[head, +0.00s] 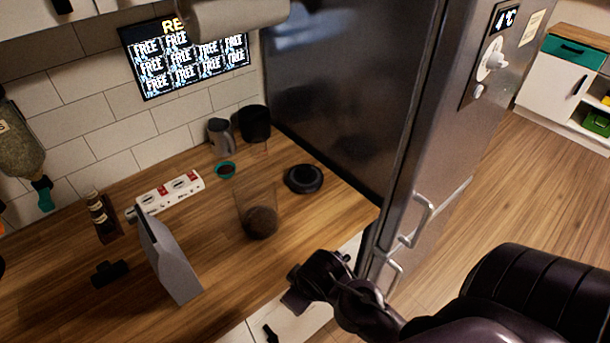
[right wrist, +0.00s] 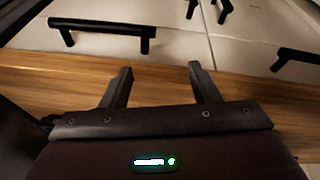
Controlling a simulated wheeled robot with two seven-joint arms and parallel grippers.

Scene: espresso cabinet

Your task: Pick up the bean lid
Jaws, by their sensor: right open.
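A black round lid (head: 303,178), which looks like the bean lid, lies flat on the wooden counter near the fridge side. To its left stands a clear container (head: 258,200) with dark contents at its bottom and no lid on top. My right gripper (head: 293,298) is at the counter's front edge, nearer to me than the lid and apart from it. In the right wrist view my right gripper (right wrist: 160,72) has its two fingers spread with nothing between them. The lid does not show in that view. My left gripper is not in view.
The tall fridge (head: 425,130) bounds the counter on the right. A grey angled stand (head: 168,260), a white power strip (head: 170,193), a grey pitcher (head: 219,137) and a black cup (head: 255,122) stand on the counter. Black cabinet handles (right wrist: 100,28) show in the wrist view.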

